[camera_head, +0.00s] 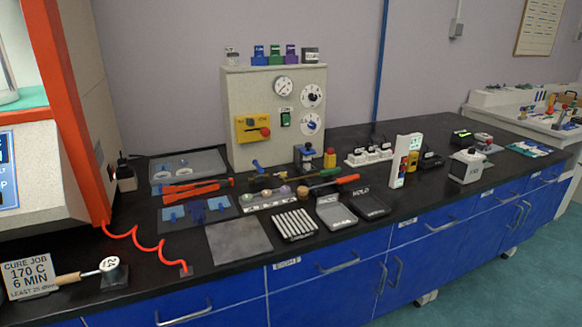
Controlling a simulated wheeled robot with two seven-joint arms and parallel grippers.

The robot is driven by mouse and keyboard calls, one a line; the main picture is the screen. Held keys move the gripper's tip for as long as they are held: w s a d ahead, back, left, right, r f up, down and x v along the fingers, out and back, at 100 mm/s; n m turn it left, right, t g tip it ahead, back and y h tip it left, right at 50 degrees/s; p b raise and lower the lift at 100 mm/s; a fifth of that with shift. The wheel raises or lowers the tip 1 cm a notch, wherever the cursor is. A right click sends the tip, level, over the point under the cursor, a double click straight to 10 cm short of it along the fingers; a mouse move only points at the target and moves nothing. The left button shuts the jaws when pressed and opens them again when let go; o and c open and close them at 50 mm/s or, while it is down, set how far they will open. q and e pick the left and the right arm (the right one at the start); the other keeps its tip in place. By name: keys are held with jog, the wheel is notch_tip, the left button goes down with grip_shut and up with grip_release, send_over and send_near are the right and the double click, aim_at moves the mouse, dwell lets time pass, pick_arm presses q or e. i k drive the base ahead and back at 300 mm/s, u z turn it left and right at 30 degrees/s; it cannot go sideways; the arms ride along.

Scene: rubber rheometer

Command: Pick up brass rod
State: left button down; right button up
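I cannot single out a brass rod with certainty. A tan, brass- or wood-coloured rod-like piece (68,279) lies at the lower left in the head view, beside the cure job sign. A thin shank runs from it toward a small pale round block (110,268) on a dark base. Tools with a green handle (325,172) and a red handle (347,179) lie mid-bench, in front of the grey control box. A dark tray of pale strips (293,224) lies nearer the front edge. Neither of my grippers is in view.
The orange-framed machine (68,120) stands at the left, with a red coiled cord (148,246) on the bench. The control box (272,118) stands at the back. A grey plate (238,241) lies near the front edge. Bare black bench shows left of the plate.

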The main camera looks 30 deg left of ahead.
aim_at(336, 170)
jog(key=u, duration=0.4)
jog(key=i, duration=0.5)
jog(key=z, duration=1.7)
jog(key=i, duration=1.65)
jog(key=u, duration=3.5)
